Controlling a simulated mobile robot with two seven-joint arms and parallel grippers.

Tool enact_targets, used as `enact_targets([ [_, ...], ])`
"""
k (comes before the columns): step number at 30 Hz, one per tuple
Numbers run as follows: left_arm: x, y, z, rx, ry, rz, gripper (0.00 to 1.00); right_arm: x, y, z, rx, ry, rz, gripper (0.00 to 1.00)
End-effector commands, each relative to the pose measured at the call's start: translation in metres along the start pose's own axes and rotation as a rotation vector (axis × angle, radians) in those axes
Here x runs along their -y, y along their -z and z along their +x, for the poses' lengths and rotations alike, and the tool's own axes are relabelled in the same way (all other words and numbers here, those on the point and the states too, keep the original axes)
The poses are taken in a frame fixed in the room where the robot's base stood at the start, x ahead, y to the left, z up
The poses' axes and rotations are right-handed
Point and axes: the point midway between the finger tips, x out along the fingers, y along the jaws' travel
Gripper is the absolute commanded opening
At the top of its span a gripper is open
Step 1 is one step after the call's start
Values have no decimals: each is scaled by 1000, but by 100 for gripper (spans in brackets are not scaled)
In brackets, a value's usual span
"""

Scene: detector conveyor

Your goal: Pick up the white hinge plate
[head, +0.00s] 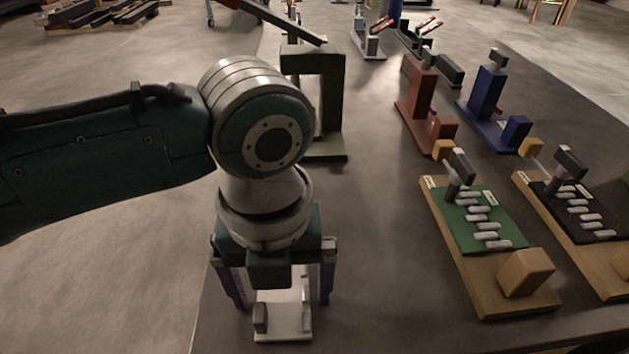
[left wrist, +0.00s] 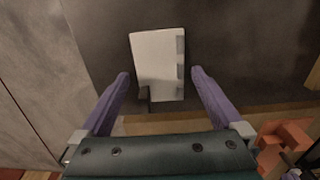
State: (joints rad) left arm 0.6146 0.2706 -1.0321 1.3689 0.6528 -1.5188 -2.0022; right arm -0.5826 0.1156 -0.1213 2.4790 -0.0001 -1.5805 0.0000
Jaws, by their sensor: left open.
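The white hinge plate (head: 284,318) lies flat on the dark table near its front left edge in the head view. In the left wrist view the plate (left wrist: 157,62) is a white rectangle with grey knuckles along its right side and a small grey piece at its lower left. My left gripper (head: 277,302) is above the plate, pointing down, with its two purple fingers apart. In the left wrist view the open fingers (left wrist: 160,74) stand on either side of the plate's near end, apart from it. My right gripper is not in view.
A wooden fixture with a green board (head: 478,222) and another with a black board (head: 578,210) stand to the right. A dark green frame (head: 331,100) stands behind my arm. Red (head: 419,95) and blue (head: 487,95) stands are farther back. The table between the plate and the green board is clear.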

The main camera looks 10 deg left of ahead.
Motion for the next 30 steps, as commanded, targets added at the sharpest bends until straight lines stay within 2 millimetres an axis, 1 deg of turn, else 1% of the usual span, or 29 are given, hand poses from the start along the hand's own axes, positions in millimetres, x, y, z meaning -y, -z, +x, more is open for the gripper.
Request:
enact_targets([
  [5, 0, 0, 0, 0, 0, 0, 100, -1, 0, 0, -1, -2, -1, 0],
  [30, 0, 0, -1, 1, 0, 0, 6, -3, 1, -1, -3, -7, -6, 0],
])
